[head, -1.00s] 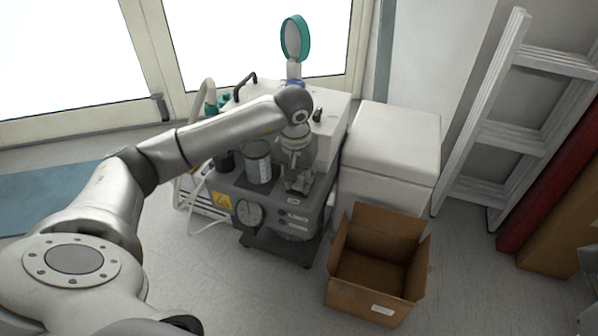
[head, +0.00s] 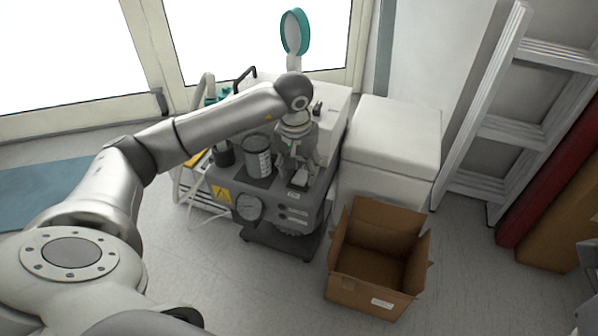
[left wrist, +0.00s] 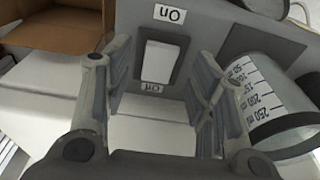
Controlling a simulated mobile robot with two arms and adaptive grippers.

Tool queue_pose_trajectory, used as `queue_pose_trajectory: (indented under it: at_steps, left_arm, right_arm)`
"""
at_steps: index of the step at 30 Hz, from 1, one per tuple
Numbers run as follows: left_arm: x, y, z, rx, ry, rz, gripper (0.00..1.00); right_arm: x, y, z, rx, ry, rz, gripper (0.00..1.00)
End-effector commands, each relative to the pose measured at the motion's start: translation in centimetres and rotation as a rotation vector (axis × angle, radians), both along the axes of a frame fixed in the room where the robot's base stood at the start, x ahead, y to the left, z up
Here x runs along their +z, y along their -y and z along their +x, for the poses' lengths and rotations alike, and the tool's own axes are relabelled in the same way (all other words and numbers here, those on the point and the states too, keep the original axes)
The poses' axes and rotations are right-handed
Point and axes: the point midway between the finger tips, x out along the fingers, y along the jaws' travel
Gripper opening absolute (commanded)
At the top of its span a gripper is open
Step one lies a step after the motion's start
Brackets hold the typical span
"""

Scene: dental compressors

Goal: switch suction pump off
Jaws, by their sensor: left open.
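The suction pump (head: 226,191) is a dark grey unit on the floor, with a round gauge and a yellow warning label on its front. Its white rocker switch (head: 299,179) sits in a dark frame on the top face, near the front right. In the left wrist view the switch (left wrist: 159,62) shows between and beyond the fingers, with small white labels at both ends; one appears to read "On" upside down. My left gripper (head: 297,167) is open and empty, pointing down at the switch. Its spread fingers also show in the left wrist view (left wrist: 155,105).
A clear graduated canister (head: 257,157) stands left of the switch. An open cardboard box (head: 367,293) is on the floor at right, before a white cabinet (head: 392,135). A ladder (head: 482,120) leans at far right. Floor in front of the pump is clear.

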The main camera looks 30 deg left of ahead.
Motion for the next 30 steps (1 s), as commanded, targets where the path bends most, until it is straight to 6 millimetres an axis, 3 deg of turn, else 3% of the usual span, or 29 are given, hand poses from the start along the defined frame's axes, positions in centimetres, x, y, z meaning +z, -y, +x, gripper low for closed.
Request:
queue_pose_trajectory:
  at_steps: [6,13,18,30]
  left_arm:
    - [4.9,0.1,-0.5,0.0,0.006,0.002,0.52]
    - [8.8,0.2,-1.1,0.0,0.002,0.001,0.52]
    - [10.0,0.3,-1.3,0.001,-0.001,0.002,0.52]
    - [10.1,0.3,-1.4,0.001,-0.002,0.001,0.52]
  right_arm:
    - [0.0,0.0,0.0,0.0,-0.001,0.0,0.0]
    - [0.0,0.0,0.0,0.0,-0.001,0.0,0.0]
    - [0.0,0.0,0.0,0.0,-0.001,0.0,0.0]
    - [0.0,0.0,0.0,0.0,-0.001,0.0,0.0]
